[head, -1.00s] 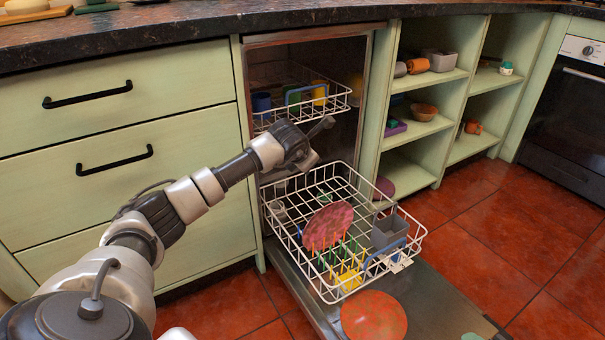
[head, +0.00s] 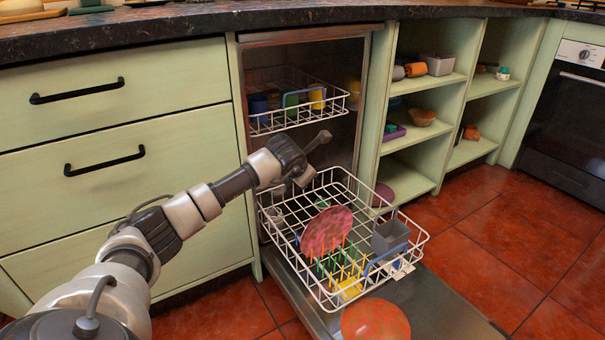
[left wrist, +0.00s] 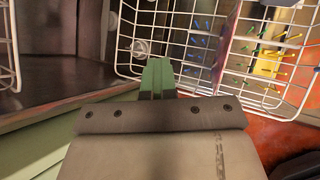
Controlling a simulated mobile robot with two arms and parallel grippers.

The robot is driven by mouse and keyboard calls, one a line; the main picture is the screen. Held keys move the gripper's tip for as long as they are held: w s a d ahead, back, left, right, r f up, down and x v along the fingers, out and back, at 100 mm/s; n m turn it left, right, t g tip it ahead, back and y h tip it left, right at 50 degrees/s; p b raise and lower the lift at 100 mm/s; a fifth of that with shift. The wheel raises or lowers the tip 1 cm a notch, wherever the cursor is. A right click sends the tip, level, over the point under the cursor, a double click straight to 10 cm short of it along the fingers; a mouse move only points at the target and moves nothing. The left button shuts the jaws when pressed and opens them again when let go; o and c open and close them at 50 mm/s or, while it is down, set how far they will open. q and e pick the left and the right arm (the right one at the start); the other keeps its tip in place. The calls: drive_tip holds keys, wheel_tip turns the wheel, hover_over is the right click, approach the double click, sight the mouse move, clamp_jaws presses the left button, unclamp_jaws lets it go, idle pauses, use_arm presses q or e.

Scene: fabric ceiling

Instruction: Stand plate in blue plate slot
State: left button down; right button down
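A mottled red-pink plate (head: 327,231) stands tilted in the lower dishwasher rack, behind green and yellow pins. A row of blue pins (left wrist: 196,48) shows in the left wrist view; in the head view the plate mostly hides that area. A round orange-red piece (head: 376,323), perhaps a plate or bowl, shows at the bottom edge, partly cut off; I cannot tell what supports it. My left gripper (head: 322,141) is above the back left of the lower rack, apart from the plate. In the left wrist view its green-looking fingertips (left wrist: 157,76) are together, with nothing seen between them. My right gripper is out of view.
The lower rack (head: 408,262) is pulled out over the open dishwasher door (head: 440,312). It holds a grey basket (head: 390,237) at right. The upper rack (head: 290,122) holds cups and hangs close above my left gripper. Open shelves (head: 410,132) stand to the right.

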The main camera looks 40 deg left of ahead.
use_arm(q)
wheel_tip(320, 180, down, 4)
drive_tip(key=b, duration=0.2)
drive_tip(key=shift+f+b, duration=0.15)
drive_tip(key=shift+b, duration=0.2)
idle(0.7)
drive_tip(key=c, duration=1.4)
unclamp_jaws()
drive_tip(key=shift+p+v, duration=2.5)
drive_tip(key=shift+v, duration=3.5)
